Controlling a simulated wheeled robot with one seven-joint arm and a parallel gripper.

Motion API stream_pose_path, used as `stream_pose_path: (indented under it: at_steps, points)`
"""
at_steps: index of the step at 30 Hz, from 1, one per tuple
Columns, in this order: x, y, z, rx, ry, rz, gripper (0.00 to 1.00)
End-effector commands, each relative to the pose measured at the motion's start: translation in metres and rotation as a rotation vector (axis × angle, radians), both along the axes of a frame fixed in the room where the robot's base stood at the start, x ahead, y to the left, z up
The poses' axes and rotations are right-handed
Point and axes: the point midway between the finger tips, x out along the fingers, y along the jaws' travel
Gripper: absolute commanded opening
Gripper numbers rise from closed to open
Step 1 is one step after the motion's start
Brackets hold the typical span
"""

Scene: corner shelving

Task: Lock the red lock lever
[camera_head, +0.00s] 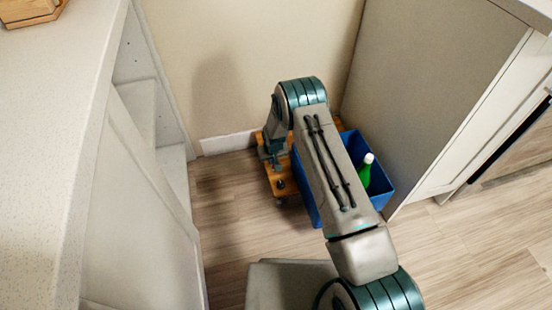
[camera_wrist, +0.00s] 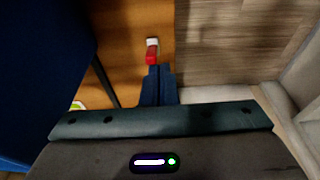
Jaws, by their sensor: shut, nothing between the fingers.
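The red lock lever (camera_wrist: 151,55) shows in the wrist view on a small white mount, near the right edge of the wooden dolly board (camera_wrist: 125,30). My gripper (camera_wrist: 160,70) is shut and empty. Its fingertips are right at the near end of the lever, slightly to its right; I cannot tell whether they touch. In the head view my gripper (camera_head: 271,160) points down over the left side of the wooden dolly (camera_head: 283,186), and the lever cannot be made out there.
A blue bin (camera_head: 379,197) with a green bottle (camera_head: 364,174) in it stands on the dolly. It also shows at the left of the wrist view (camera_wrist: 45,60). Cabinets flank the corner on both sides, with a wall behind. Bare wood floor (camera_head: 225,215) lies left of the dolly.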

Motion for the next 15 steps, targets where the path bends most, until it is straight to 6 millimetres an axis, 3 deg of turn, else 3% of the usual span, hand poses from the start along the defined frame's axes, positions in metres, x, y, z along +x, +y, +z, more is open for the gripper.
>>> stream_pose_path:
  at_steps: [6,15]
  points:
    - [0.003,-0.012,0.0,0.0,0.001,-0.017,0.0]
    - [0.003,-0.012,0.01,0.0,0.0,-0.017,0.0]
